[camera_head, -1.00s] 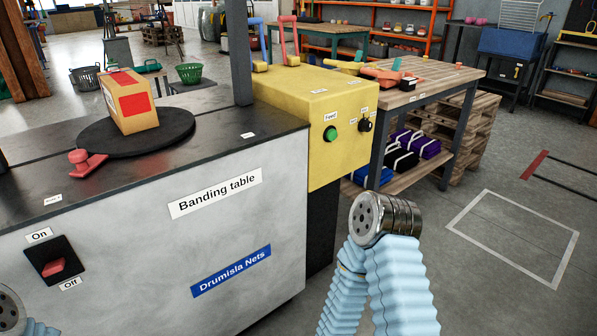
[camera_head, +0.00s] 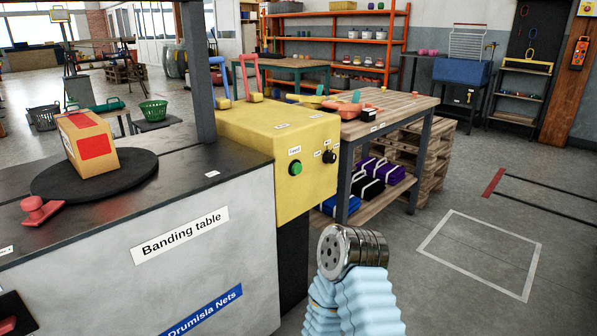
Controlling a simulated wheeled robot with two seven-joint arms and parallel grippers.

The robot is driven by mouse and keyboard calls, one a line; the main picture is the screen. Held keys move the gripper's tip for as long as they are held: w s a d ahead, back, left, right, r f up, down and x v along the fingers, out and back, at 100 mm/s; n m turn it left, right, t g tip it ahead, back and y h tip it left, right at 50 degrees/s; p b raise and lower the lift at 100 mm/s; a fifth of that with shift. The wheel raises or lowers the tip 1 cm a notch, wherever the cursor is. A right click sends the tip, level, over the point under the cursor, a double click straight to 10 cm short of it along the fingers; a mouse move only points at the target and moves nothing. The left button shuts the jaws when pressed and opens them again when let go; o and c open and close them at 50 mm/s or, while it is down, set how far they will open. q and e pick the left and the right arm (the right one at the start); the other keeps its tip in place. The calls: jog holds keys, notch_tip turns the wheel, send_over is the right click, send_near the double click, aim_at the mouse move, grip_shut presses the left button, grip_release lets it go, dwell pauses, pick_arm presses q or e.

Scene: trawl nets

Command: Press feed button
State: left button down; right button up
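The green feed button (camera_head: 295,168) sits on the front face of the yellow box (camera_head: 262,125), below a small label reading "Feed". The yellow box stands at the right end of the grey banding table (camera_head: 150,285). A metal joint and pale blue sleeves of my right arm show at the bottom centre, in front of and below the box, apart from the button in the picture. No fingers of either gripper show.
On the banding table, a cardboard box (camera_head: 87,141) rests on a black round plate (camera_head: 130,178), with a red handle (camera_head: 41,210) beside it. A wooden workbench (camera_head: 385,112) with bags on its lower shelf stands behind right. Floor at right, around a white outline (camera_head: 480,252), is clear.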

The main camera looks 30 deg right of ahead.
grip_shut()
dwell(1.4)
